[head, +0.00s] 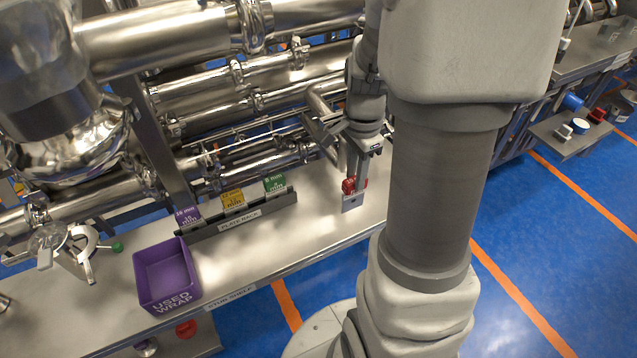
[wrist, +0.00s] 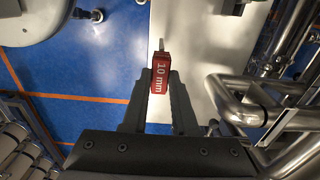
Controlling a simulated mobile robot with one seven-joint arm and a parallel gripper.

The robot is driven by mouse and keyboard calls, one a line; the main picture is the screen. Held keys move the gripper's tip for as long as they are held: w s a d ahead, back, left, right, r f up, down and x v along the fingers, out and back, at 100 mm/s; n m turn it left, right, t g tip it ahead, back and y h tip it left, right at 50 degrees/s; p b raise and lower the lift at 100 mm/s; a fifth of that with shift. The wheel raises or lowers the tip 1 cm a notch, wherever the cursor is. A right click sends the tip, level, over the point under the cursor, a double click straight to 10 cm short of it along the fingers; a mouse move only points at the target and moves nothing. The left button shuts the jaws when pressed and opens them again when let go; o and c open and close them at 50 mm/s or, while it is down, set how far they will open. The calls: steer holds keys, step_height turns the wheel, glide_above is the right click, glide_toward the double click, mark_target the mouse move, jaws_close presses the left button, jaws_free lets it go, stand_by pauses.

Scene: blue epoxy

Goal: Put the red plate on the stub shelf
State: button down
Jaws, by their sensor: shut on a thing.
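The red plate (head: 348,186), marked "10 mm" in the wrist view (wrist: 160,82), is between the fingers of my gripper (head: 357,176). My gripper, also in the wrist view (wrist: 160,76), is shut on it. A bare metal tab sticks out at the plate's far end. The plate is over the right part of the steel bench, near its front edge; I cannot tell whether it touches the bench. A "STUB SHELF" label (head: 230,299) is on the bench's front edge. Below it, a lower shelf (head: 205,342) is partly visible.
The plate rack (head: 238,222) on the bench holds purple, yellow and green plates. A purple "USED WRAP" bin (head: 165,275) stands left of it. Shiny pipes run behind the bench. The bench between rack and gripper is clear. My arm hides part of the right side.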

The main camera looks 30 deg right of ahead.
steer(key=w+a+f, duration=0.3)
steer(key=a+f, duration=0.1)
steer(key=f, duration=0.3)
steer(key=shift+w+b, duration=0.2)
steer(key=shift+b, duration=0.2)
steer(key=shift+a+f, duration=0.1)
steer(key=shift+f, duration=0.1)
steer(key=shift+f, duration=0.15)
steer(key=c, duration=0.7)
jaws_free()
steer(key=shift+r, duration=0.2)
